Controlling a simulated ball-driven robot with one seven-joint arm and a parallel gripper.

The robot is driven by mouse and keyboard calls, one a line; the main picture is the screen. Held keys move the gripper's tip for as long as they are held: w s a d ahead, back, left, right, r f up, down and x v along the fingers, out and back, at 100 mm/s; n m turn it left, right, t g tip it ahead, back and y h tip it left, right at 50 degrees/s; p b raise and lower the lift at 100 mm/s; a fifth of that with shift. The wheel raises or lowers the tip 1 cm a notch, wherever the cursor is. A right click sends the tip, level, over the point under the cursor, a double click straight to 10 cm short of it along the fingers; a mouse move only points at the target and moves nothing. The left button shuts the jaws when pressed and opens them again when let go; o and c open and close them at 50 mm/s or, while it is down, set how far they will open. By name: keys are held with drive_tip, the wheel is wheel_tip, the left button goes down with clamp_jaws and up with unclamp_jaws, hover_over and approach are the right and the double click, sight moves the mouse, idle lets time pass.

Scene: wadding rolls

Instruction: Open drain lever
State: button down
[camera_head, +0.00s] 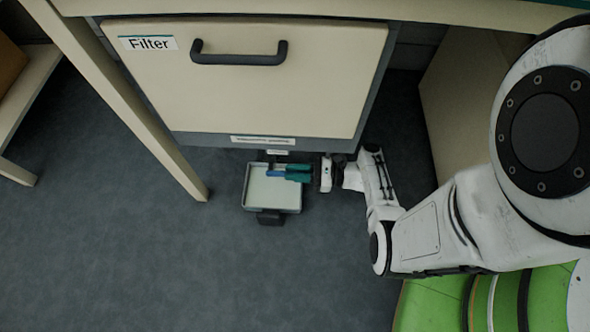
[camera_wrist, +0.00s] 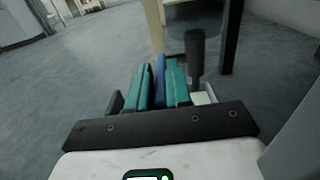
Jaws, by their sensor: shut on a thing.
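A blue lever (camera_head: 275,173) sticks out below the front of the cabinet, above a shallow tray. In the wrist view the blue lever (camera_wrist: 160,80) lies between two teal fingers. My gripper (camera_head: 297,173) reaches in from the right, low under the cabinet, and is shut on the lever. In the wrist view my gripper (camera_wrist: 160,85) has a finger on each side of it. The fingers hide part of the lever, and its mount is not clear.
The cabinet (camera_head: 250,105) has a front labelled Filter, with a dark handle (camera_head: 238,57). A pale tray (camera_head: 283,202) with a dark handle (camera_head: 269,217) lies under the lever. A table leg (camera_head: 135,110) stands to the left. The grey floor in front is clear.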

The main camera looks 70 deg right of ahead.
drive_tip(key=shift+r+g+p, duration=0.3)
drive_tip(key=shift+r+p, duration=0.25)
drive_tip(key=shift+p, duration=0.45)
drive_tip(key=shift+w+r+g+h+p, duration=0.1)
drive_tip(key=shift+g+h+p, duration=0.25)
drive_tip(key=shift+p, duration=0.6)
drive_tip(key=c, duration=1.1)
unclamp_jaws()
drive_tip(key=shift+p+v, duration=0.95)
drive_tip(key=shift+v, duration=4.4)
